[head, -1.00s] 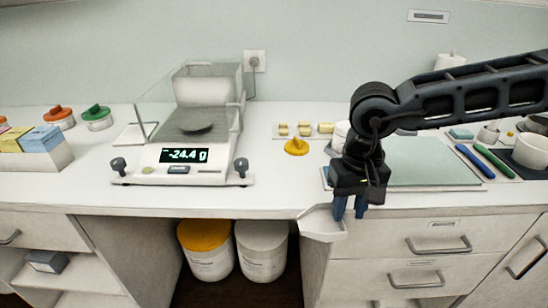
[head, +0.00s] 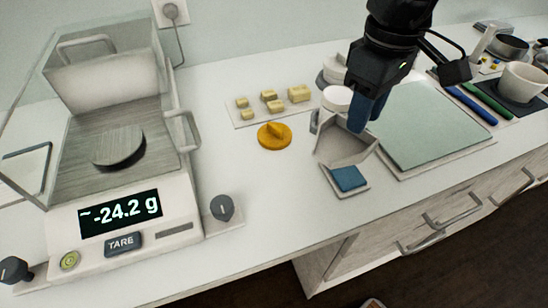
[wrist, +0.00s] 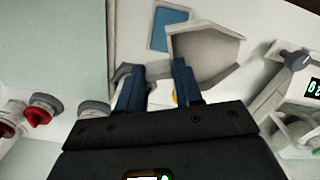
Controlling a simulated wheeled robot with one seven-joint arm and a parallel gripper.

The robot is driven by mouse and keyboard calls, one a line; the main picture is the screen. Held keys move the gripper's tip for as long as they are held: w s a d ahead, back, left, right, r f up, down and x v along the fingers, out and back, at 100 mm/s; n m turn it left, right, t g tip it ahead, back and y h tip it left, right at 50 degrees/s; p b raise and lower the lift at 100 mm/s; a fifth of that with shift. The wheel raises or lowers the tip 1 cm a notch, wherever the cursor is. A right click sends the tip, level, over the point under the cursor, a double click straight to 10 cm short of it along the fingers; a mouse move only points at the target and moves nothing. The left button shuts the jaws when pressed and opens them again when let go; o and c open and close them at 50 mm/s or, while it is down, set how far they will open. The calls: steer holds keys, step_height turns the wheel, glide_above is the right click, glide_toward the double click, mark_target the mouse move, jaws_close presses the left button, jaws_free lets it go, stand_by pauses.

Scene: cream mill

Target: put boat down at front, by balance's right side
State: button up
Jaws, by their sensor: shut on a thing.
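The boat (head: 340,147), a pale grey angular open tray, is held by my gripper (head: 363,110) at its back right end. It is above the counter, left of the green mat; its height is hard to tell. In the wrist view the boat (wrist: 205,58) lies beyond the blue fingers of my gripper (wrist: 158,85), with part of its edge hidden by them. The boat looks empty. The balance (head: 140,240) stands at the left and its display reads about -24.2 g. A dark foot knob (head: 221,207) is at its front right corner.
A yellow knobbed lid (head: 274,136) and a tray of small yellow blocks (head: 270,106) lie between balance and boat. A blue square (head: 348,178) is just in front of the boat. The green mat (head: 425,120) is to the right. Counter right of the balance's front is clear.

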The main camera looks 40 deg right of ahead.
steer(key=w+a+f, duration=0.2)
steer(key=w+a+f+p, duration=0.1)
steer(key=a, duration=0.2)
steer(key=w+a+f+p, duration=0.1)
steer(key=w+a+f, duration=0.1)
steer(key=a, duration=0.1)
steer(key=shift+w+f, duration=0.3)
steer(key=shift+w+a+f, duration=0.25)
steer(key=shift+a+f, duration=0.05)
steer(key=shift+f, duration=0.1)
steer(key=shift+f+p, duration=0.5)
steer(key=shift+f, duration=1.5)
steer(key=shift+f, duration=0.15)
steer(key=o, duration=1)
steer(key=shift+c, duration=0.2)
step_height(320, 180, up, 12)
steer(key=b, duration=0.1)
steer(key=shift+r, duration=0.2)
